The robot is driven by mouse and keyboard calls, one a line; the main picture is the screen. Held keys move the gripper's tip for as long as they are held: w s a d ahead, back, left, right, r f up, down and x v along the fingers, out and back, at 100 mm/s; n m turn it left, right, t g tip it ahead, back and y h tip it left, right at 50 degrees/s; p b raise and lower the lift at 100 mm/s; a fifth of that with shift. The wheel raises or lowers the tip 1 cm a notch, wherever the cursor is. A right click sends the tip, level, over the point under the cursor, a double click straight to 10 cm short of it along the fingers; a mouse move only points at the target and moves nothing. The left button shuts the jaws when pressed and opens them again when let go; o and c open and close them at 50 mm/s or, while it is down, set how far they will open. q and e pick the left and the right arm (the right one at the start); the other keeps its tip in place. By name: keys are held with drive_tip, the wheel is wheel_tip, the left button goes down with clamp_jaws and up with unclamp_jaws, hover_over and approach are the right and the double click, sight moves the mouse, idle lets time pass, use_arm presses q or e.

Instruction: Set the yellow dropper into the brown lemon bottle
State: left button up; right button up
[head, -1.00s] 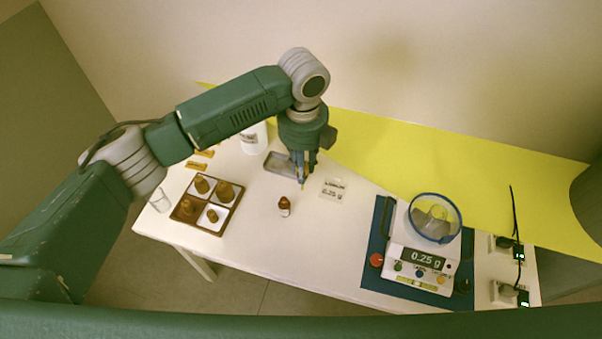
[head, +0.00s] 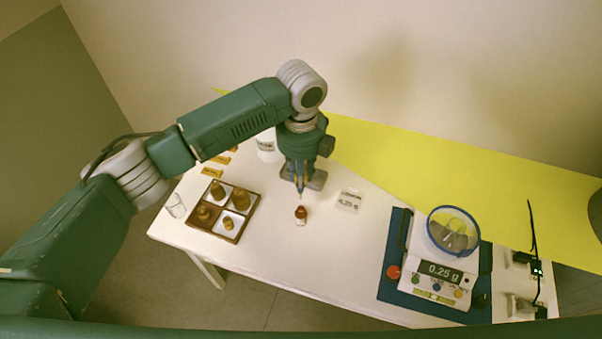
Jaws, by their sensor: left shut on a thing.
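The brown lemon bottle (head: 300,217) is small, with a pale label, and stands upright on the white table. My left gripper (head: 300,186) points down above it, shut on the yellow dropper (head: 300,194). Only a thin, small part of the dropper shows below the fingers. In the picture its lower end is just over the bottle's top; I cannot tell whether it touches or has entered the neck. My right gripper is not in view.
A brown tray (head: 205,229) with several brown pieces stands at left, near a clear glass (head: 176,206). A scale (head: 437,268) reading 0.25 g stands right.

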sight(301, 197)
use_arm(q)
drive_tip(key=shift+f+b, duration=0.5)
drive_tip(key=shift+f, duration=1.1)
drive_tip(key=shift+d+f, duration=0.1)
drive_tip(key=shift+f, duration=0.3)
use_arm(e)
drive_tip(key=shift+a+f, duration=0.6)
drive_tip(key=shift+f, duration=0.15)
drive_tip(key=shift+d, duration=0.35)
use_arm(q)
drive_tip(key=shift+f, duration=0.15)
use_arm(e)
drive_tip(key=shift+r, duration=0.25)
use_arm(q)
drive_tip(key=shift+f, duration=0.15)
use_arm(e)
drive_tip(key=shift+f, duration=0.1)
use_arm(q)
drive_tip(key=shift+f+b, duration=0.55)
drive_tip(key=shift+f, duration=0.75)
drive_tip(key=shift+f+b, duration=0.4)
drive_tip(key=shift+f, duration=0.45)
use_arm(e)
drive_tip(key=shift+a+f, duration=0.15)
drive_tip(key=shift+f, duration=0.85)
